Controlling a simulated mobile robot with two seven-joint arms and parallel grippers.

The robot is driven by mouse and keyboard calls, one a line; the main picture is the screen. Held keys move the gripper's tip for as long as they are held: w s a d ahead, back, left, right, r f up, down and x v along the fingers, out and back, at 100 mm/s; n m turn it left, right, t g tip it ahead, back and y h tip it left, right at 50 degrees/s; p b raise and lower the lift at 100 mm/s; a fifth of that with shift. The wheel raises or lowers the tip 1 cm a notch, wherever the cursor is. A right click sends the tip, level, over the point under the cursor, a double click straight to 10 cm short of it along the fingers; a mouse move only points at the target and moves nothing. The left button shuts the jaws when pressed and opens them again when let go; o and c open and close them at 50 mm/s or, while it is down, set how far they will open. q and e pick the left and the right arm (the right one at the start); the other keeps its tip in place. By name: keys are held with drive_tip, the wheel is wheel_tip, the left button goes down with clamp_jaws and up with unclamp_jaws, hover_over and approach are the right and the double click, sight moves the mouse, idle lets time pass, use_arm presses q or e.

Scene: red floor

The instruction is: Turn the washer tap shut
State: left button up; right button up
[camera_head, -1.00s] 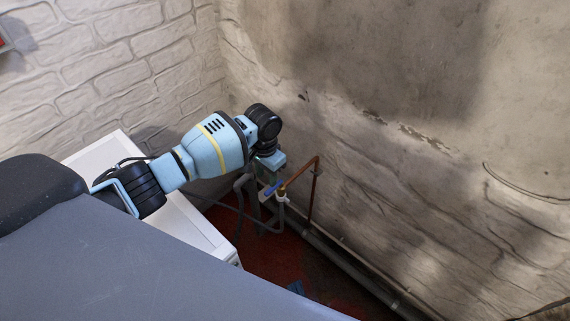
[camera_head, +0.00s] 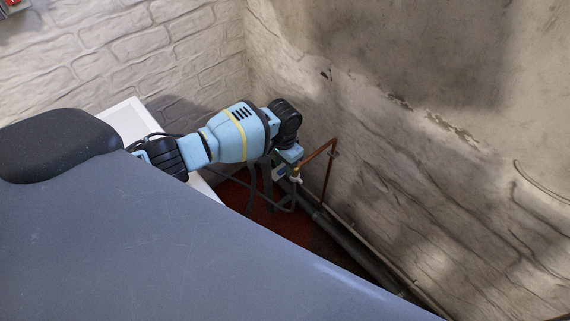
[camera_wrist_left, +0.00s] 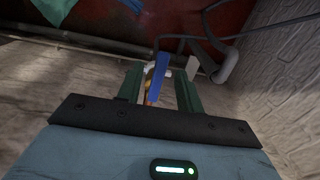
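The washer tap shows in the left wrist view as a long blue handle (camera_wrist_left: 159,62) over a small brass and white body. In the head view its brass and white body (camera_head: 295,174) sits at the lower end of a bent copper pipe (camera_head: 327,168) by the wall. My left gripper (camera_wrist_left: 157,88) is open. Its two green fingers stand apart on either side of the blue handle, with a gap visible. In the head view the left gripper (camera_head: 283,167) covers the handle. My right gripper is not in view.
A white box-like appliance (camera_head: 131,118) stands behind my left arm. Grey hoses (camera_head: 253,190) hang near the tap. A grey pipe (camera_head: 345,236) runs low along the rough wall (camera_head: 440,190). Red floor (camera_head: 290,225) is free below. A teal object (camera_wrist_left: 58,9) lies on the floor.

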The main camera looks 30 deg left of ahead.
use_arm(q)
drive_tip(key=shift+f, duration=0.3)
clamp_jaws()
idle(0.3)
